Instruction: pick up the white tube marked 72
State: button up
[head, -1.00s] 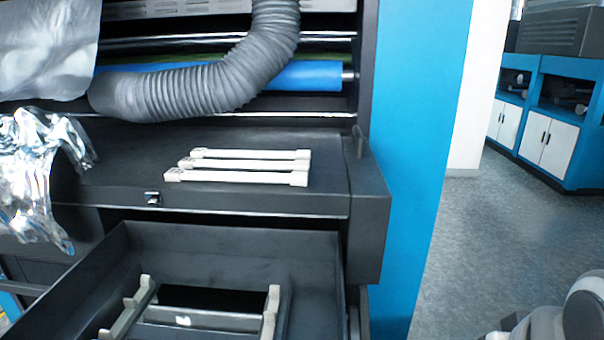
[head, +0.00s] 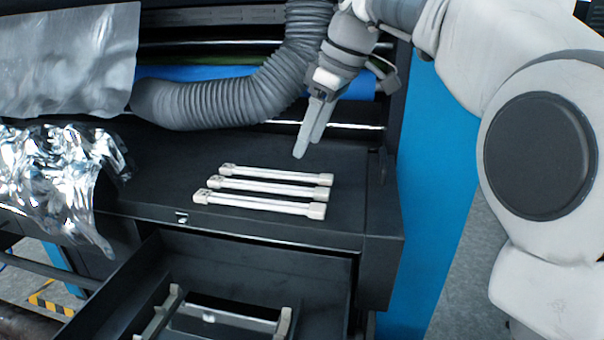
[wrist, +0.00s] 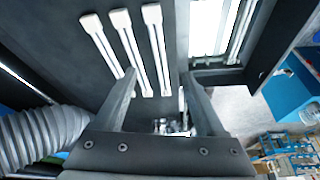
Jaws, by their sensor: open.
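Three white tubes lie side by side on the dark machine ledge: a back tube (head: 276,174), a middle tube (head: 270,187) and a front tube (head: 258,203). In the wrist view the three tubes (wrist: 102,43) (wrist: 128,48) (wrist: 157,47) lie beyond the fingers, toward the upper left. No number can be read on any of them, so I cannot tell which is marked 72. My gripper (head: 309,143) is open and empty, pointing down above the ledge, behind the right ends of the tubes. In the wrist view its fingers (wrist: 158,100) are spread apart.
An open drawer (head: 160,262) with a rack inside (head: 158,315) juts out below the ledge. A grey ribbed hose (head: 225,103) hangs behind my gripper. Crumpled silver foil (head: 60,170) drapes over the ledge's left end. The ledge right of the tubes is clear.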

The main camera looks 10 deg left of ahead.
jog(key=w+a+r+n, duration=0.1)
jog(key=w+a+n, duration=0.1)
jog(key=a, duration=0.1)
send_near(258, 201)
jog(key=f, duration=0.1)
jog(key=w+f+p, duration=0.1)
jog(key=shift+w+a+f+g+y, duration=0.1)
jog(key=shift+a+f+g+y, duration=0.1)
jog(key=shift+f+g+y, duration=0.15)
jog(key=shift+p+x, duration=0.5)
jog(key=shift+x, duration=2.15)
grip_shut()
